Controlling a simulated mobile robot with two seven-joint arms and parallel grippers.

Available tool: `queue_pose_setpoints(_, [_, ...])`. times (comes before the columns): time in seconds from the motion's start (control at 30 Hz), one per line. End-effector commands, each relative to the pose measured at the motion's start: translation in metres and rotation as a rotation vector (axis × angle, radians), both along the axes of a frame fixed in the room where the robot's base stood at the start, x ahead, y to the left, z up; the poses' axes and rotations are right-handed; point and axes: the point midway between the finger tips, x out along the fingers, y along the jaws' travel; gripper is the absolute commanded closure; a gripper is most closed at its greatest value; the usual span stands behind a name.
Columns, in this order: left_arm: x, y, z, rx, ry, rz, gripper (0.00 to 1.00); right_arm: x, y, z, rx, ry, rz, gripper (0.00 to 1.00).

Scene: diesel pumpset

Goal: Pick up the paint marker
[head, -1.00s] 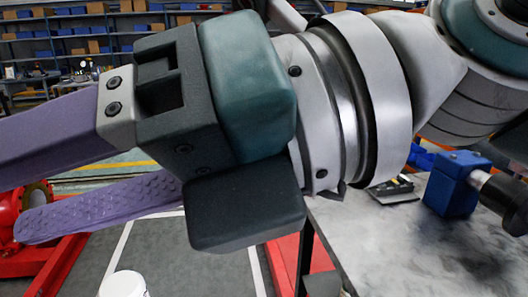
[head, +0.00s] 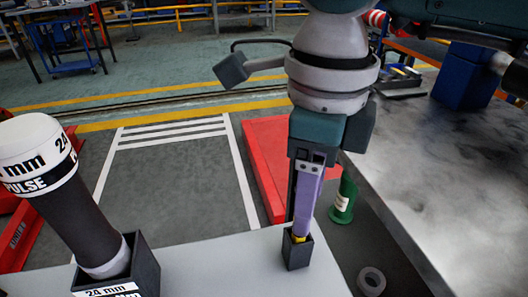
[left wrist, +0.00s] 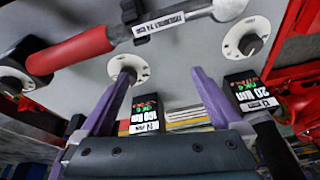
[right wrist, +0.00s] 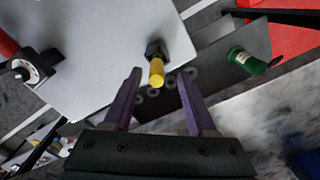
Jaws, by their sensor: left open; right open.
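The paint marker is yellow and stands in a small black holder (head: 297,252) at the right edge of a light grey top. In the head view only a bit of yellow (head: 299,238) shows under my right gripper (head: 302,228), which points down at it. In the right wrist view the yellow marker (right wrist: 157,72) lies between the open fingertips (right wrist: 159,82); I cannot tell whether they touch it. My left gripper (left wrist: 161,78) is open with nothing between its fingers, above another part of the grey surface, and does not show in the head view.
A 24 mm impulse socket (head: 85,200) stands in a black holder at left. A red-handled wrench (left wrist: 75,50) crosses the left wrist view.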

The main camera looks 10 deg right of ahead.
Motion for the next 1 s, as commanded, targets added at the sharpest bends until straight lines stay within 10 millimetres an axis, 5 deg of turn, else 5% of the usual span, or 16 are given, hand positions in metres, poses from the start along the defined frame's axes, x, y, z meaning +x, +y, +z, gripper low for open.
queue_pose_setpoints(0.2, [0.000,0.000,-0.001,0.000,0.000,0.000,0.00,-0.002,0.005,-0.032,0.002,0.002,-0.002,0.43])
queue_pose_setpoints(0.5, [0.000,0.000,-0.002,0.000,0.001,0.000,0.00,-0.002,0.005,-0.037,0.002,0.001,0.000,0.44])
queue_pose_setpoints(1.0, [0.000,0.000,-0.002,0.000,0.001,0.000,0.00,-0.002,0.005,-0.037,0.003,0.001,0.000,1.00])
